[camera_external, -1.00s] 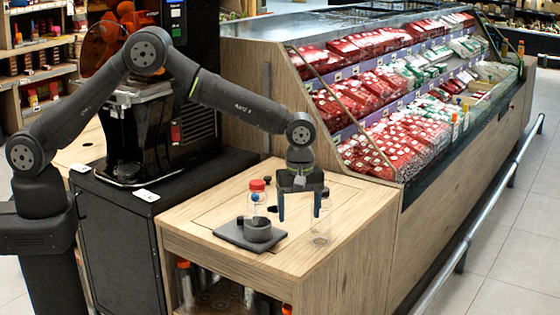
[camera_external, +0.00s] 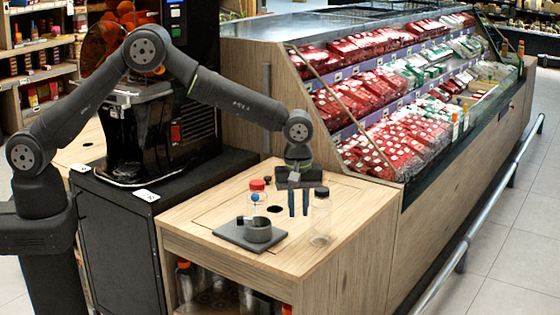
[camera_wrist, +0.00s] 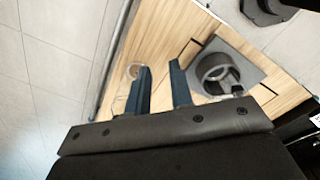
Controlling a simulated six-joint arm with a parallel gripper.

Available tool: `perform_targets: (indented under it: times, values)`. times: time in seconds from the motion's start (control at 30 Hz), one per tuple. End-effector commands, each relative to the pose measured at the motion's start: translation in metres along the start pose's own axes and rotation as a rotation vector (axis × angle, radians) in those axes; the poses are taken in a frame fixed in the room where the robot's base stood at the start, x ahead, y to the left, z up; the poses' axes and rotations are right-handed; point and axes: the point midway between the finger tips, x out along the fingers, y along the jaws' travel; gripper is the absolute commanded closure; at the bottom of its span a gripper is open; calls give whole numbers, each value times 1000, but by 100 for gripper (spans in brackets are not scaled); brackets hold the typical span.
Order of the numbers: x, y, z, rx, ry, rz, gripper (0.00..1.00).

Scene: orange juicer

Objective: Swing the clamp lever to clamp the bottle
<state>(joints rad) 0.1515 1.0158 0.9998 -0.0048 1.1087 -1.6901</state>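The clamp is a dark round holder (camera_external: 258,231) on a grey square plate (camera_external: 232,236) on the wooden counter. It also shows in the wrist view (camera_wrist: 203,66), with a grey part (camera_wrist: 237,90), possibly the lever, beside the ring. A small dark knob (camera_external: 240,220) shows at the holder's left. My gripper (camera_external: 298,213) points down, right of the holder and above the counter. Its two blue fingers (camera_wrist: 161,74) are partly apart, with nothing between them.
A black juicer (camera_external: 160,130) stands at left and a produce display (camera_external: 400,110) behind. The counter's front is clear.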

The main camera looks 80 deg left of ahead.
Motion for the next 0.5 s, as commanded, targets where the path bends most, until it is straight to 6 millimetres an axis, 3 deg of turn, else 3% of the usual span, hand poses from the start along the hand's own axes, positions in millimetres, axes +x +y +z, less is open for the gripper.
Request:
perform_targets:
  times: [0.03, 0.1, 0.5]
  values:
    - [-2, 0, -10, 37, -3, 10, 90]
    - [-5, -1, -22, 113, -5, 26, 100]
    - [-20, -11, -95, 562, 18, 130, 100]
